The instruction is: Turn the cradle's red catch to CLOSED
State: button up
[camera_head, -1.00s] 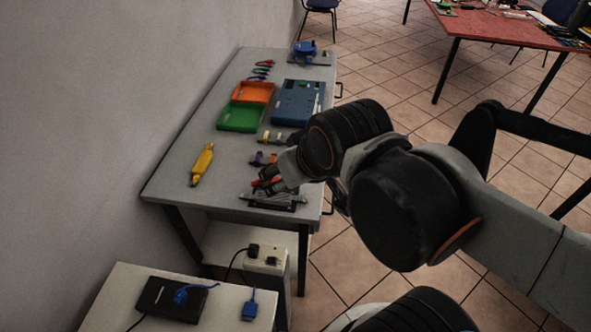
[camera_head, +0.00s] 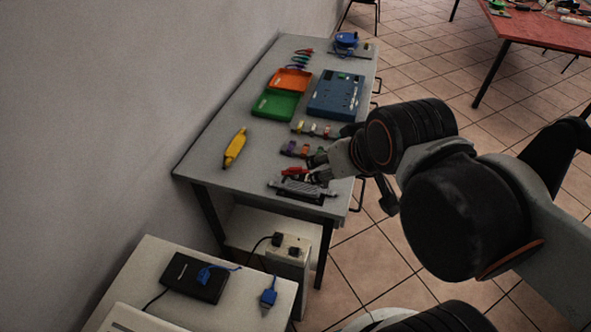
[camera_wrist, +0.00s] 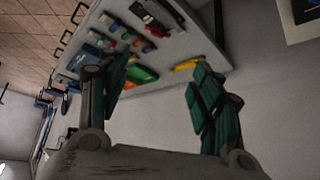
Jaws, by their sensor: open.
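The grey cradle (camera_head: 303,188) lies near the front right corner of the grey table. A red piece, apparently its catch (camera_head: 295,171), shows just behind it; its setting is too small to read. My gripper (camera_head: 317,166) is beside the red piece on its right, over the table; I cannot tell whether they touch. In the wrist view my gripper (camera_wrist: 160,64) has its two teal-padded fingers spread wide with nothing held between them. The cradle (camera_wrist: 157,14) shows beyond the fingers at the top of that view.
A yellow tool (camera_head: 235,148), a green tray (camera_head: 274,104), an orange tray (camera_head: 290,80) and a blue box (camera_head: 336,95) lie on the table (camera_head: 215,165). Small coloured clips (camera_head: 318,130) lie behind the cradle. A wall borders the left. A lower white table (camera_head: 150,262) stands in front.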

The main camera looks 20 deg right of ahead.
jog(key=c, duration=0.4)
jog(key=shift+w+r, duration=0.1)
jog(key=shift+w, duration=0.1)
jog(key=shift+c, duration=1)
jog(key=m+g, duration=0.7)
jog(key=m, duration=1.3)
send_over(296, 168)
notch_tip(296, 168, down, 14)
jog(key=r, duration=0.1)
notch_tip(296, 168, down, 14)
jog(key=b, duration=0.5)
jog(key=shift+r, duration=0.15)
grip_shut()
